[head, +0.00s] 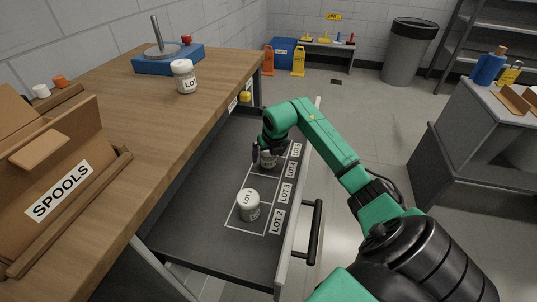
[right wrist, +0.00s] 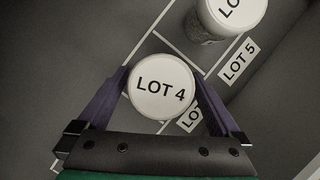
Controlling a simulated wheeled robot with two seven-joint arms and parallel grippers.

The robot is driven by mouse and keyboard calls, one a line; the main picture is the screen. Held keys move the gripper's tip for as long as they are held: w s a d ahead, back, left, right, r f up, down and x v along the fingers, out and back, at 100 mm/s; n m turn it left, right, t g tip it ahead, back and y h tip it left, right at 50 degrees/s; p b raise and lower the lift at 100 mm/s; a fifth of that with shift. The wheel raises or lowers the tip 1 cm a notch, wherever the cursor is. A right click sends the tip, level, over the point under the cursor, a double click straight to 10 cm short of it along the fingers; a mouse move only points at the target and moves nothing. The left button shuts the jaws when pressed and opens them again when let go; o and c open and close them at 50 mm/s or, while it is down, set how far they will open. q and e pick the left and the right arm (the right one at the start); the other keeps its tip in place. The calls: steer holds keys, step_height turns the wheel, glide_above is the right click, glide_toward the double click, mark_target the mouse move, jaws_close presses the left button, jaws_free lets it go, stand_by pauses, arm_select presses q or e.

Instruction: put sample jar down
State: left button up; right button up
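The sample jar, with a white lid reading LOT 4 (right wrist: 163,88), is between the two fingers of my right gripper (right wrist: 160,76), which touch its sides. In the head view the jar (head: 268,160) shows under my right gripper (head: 266,152), low in the open drawer (head: 190,190). It is beside the LOT 4 label; I cannot tell whether its base touches the drawer floor. A LOT 5 jar (right wrist: 230,18) stands close by, next to the LOT 5 label (right wrist: 238,62). Another white-lidded jar (head: 249,205) stands in the cell by the LOT 2 label (head: 277,221). My left gripper is not in view.
One more jar (head: 185,77) stands on the wooden bench (head: 150,110) near a blue-based stand (head: 168,59). A cardboard SPOOLS box (head: 60,180) is at the left. The drawer front and handle (head: 314,232) border the cells. The LOT 3 cell looks empty.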

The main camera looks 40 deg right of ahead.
steer(key=shift+r, duration=0.3)
steer(key=v, duration=1.1)
steer(key=shift+s+r+p, duration=0.2)
steer(key=shift+r+p, duration=0.15)
